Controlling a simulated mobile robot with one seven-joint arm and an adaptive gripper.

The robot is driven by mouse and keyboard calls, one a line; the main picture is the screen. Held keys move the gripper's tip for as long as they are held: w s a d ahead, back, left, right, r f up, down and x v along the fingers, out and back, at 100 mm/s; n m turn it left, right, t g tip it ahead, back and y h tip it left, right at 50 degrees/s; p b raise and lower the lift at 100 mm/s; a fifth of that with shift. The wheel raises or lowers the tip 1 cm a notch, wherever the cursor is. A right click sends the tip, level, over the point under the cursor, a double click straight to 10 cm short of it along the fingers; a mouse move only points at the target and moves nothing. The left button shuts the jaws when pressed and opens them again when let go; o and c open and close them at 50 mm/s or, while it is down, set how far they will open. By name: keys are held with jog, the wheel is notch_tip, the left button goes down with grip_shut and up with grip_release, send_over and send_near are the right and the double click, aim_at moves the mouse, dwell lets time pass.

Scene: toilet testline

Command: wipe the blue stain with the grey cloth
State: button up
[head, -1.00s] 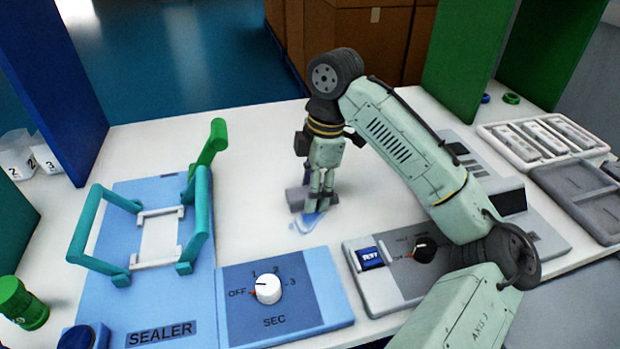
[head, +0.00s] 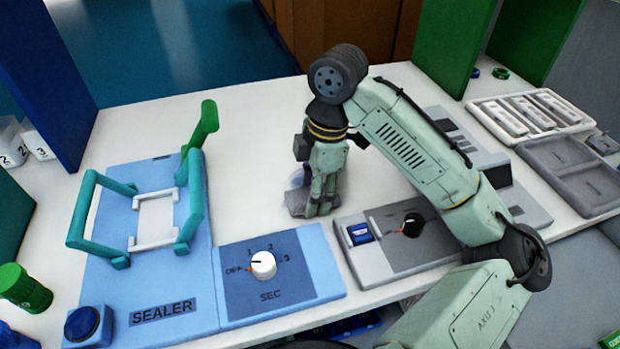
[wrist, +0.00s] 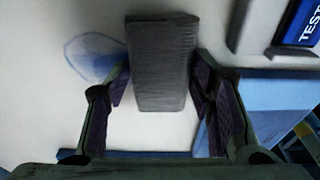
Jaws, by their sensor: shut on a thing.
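The grey cloth (wrist: 163,62) is a folded block held between the two fingers of my gripper (wrist: 163,95). In the head view my gripper (head: 322,208) points down at the white bench top, with the cloth (head: 297,203) low at the fingertips, at or close to the surface. The blue stain (wrist: 92,58) shows in the wrist view as a pale blue patch with a darker outline, just left of the cloth. In the head view only a faint bit of the stain (head: 297,180) shows behind the cloth and fingers; the rest is hidden.
The blue sealer (head: 165,285) with teal handles and the dial panel (head: 283,300) stand left and in front of my gripper. A grey tester (head: 385,268) with a dark knob is close at right. White bench (head: 245,150) behind is clear.

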aim_at(303, 204)
jog(key=shift+s+d, duration=0.3)
jog(key=shift+s, duration=0.6)
jog(key=shift+s+a+f+p, duration=0.1)
jog(key=shift+s+a+p, duration=0.1)
jog(key=shift+a, duration=0.4)
jog(key=shift+s+a+p, duration=0.2)
jog(key=shift+a, duration=0.35)
jog(key=shift+w+a+r+p, duration=0.1)
jog(key=shift+w+a+p, duration=0.25)
jog(key=shift+w, duration=0.85)
jog(key=shift+w+a+r+p, duration=0.1)
jog(key=shift+w+a+p, duration=0.25)
jog(key=shift+w, duration=0.8)
jog(key=shift+w+a+r+p, duration=0.1)
jog(key=shift+w+a+p, duration=0.25)
jog(key=shift+w, duration=0.85)
jog(key=shift+w+a+f+p, duration=0.15)
jog(key=shift+w+a, duration=0.15)
jog(key=shift+w, duration=0.45)
jog(key=shift+w+a+p, duration=0.1)
jog(key=shift+w+a, duration=0.15)
jog(key=shift+w, duration=0.45)
jog(key=shift+w+a+f+p, duration=0.15)
jog(key=shift+w+a, duration=0.15)
jog(key=shift+w, duration=0.45)
jog(key=shift+r, duration=0.2)
jog(key=shift+p, duration=0.45)
